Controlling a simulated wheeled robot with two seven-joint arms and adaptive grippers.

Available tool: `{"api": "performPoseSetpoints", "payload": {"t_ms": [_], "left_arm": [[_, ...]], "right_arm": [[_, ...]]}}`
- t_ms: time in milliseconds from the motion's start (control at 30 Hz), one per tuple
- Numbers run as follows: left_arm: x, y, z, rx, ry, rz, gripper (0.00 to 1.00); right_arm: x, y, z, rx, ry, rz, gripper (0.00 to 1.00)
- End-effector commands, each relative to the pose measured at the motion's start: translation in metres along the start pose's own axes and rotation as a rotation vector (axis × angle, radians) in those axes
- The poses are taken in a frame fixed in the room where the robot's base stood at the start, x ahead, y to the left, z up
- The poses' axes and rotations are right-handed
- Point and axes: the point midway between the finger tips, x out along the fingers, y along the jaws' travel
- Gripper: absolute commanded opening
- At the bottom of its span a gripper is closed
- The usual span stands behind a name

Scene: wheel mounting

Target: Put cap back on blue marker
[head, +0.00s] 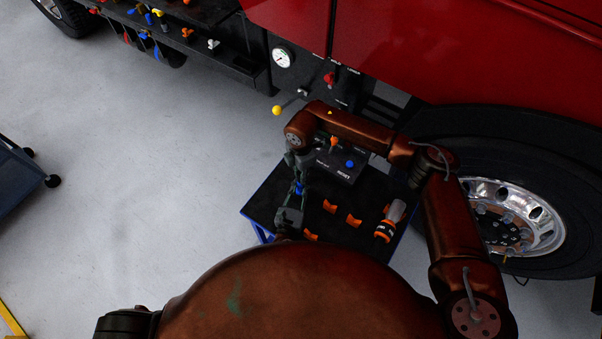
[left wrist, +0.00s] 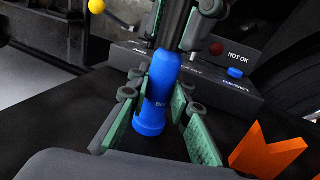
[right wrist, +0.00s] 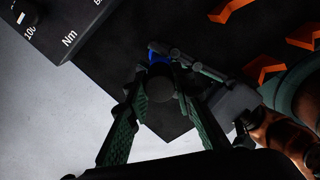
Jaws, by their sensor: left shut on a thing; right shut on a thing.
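The blue marker (left wrist: 155,98) stands nearly upright between the fingers of my left gripper (left wrist: 160,125), which is shut on it; its lower end is wider. The marker also shows as a small blue spot in the head view (head: 298,188). My right gripper (left wrist: 182,22) is directly above, pointing down, shut on a dark round piece that looks like the cap (right wrist: 161,102). The dark piece lines up with the marker's top. My left gripper (head: 290,212) points up in the head view.
Below is a black-topped cart (head: 262,208) with several orange holders (head: 354,220), an orange-grey power tool (head: 389,220) and a control box (head: 340,163). The red truck and its wheel (head: 512,218) stand behind and to the right. Open floor lies left.

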Motion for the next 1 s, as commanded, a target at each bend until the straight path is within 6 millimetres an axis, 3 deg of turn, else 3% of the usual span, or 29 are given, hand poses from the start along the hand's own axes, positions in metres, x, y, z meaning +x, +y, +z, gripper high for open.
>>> {"api": "performPoseSetpoints", "payload": {"t_ms": [100,133,400,767,1000], "left_arm": [[0.000,0.000,0.000,0.000,0.000,0.000,0.00],[0.000,0.000,0.000,0.000,0.000,0.000,0.00],[0.000,0.000,0.000,0.000,0.000,0.000,0.00],[0.000,0.000,0.000,0.000,0.000,0.000,0.00],[0.000,0.000,0.000,0.000,0.000,0.000,0.00]], "right_arm": [[0.003,0.000,0.000,0.000,0.000,0.000,0.13],[0.002,0.000,0.000,0.000,0.000,0.000,0.24],[0.002,0.000,0.000,0.000,0.000,0.000,0.42],[-0.004,0.001,0.000,0.000,-0.001,0.001,0.42],[-0.045,0.001,0.001,-0.001,-0.001,0.005,0.42]]}}
